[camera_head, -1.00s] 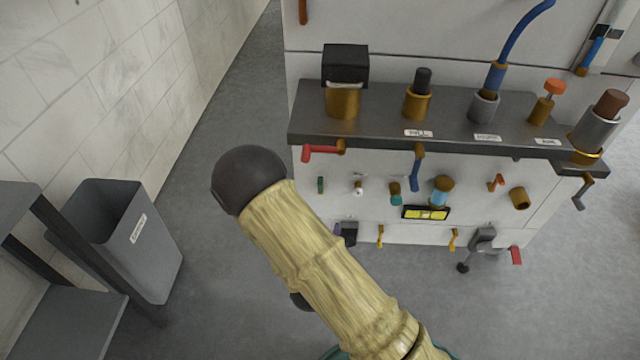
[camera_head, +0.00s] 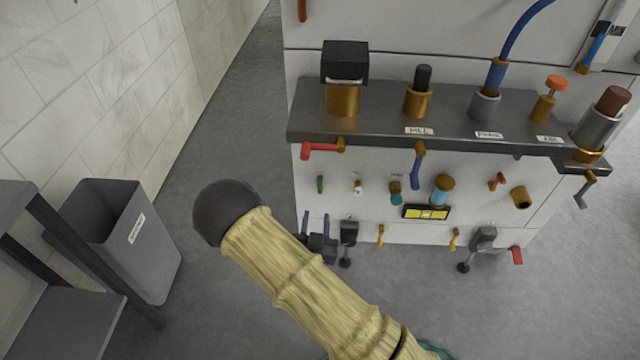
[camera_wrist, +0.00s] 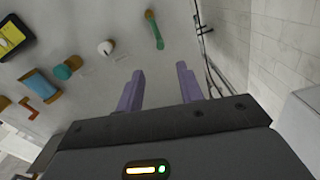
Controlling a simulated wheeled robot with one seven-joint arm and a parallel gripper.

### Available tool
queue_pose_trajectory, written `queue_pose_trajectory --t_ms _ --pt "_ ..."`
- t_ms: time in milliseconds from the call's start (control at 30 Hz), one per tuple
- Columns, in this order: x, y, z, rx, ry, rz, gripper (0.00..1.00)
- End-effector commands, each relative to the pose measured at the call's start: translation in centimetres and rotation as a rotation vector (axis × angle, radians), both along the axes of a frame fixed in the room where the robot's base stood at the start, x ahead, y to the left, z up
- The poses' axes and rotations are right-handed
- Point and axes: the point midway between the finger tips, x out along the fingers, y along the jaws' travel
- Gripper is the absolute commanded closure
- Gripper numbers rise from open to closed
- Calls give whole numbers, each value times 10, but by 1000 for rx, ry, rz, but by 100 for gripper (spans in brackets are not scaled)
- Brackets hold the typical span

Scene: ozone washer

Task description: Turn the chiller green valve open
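A green lever-shaped valve handle (camera_head: 320,184) is at the left of the washer's white front panel. It also shows at the top of the wrist view (camera_wrist: 154,30), hanging from a small round mount. A teal-green knob on a brass fitting (camera_head: 396,194) is farther right; it shows at the left in the wrist view (camera_wrist: 67,68). I cannot read which one is labelled chiller. My gripper (camera_head: 316,222), with purple fingers, is below the green lever in the head view. In the wrist view the fingers (camera_wrist: 160,78) are apart, with nothing between them, and the lever is beyond them.
A white knob (camera_head: 358,188) sits between the two green parts. A red-handled lever (camera_head: 322,150) and a dark shelf (camera_head: 380,122) are above. A yellow-and-black display (camera_head: 426,212) is to the right. A grey bin (camera_head: 150,260) stands left, with open floor between.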

Motion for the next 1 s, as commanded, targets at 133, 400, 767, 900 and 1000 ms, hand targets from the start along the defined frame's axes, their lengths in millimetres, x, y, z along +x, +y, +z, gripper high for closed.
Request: queue_pose_trajectory --t_ms 133,400,767,900,1000 --pt "27 -1 -1 2 -4 -1 63" --pt "75 -2 -2 1 -2 0 63" --pt "130 -4 -1 0 -2 1 63" --pt "137 -4 0 -2 0 1 63" --pt "137 -4 0 -2 1 1 63"
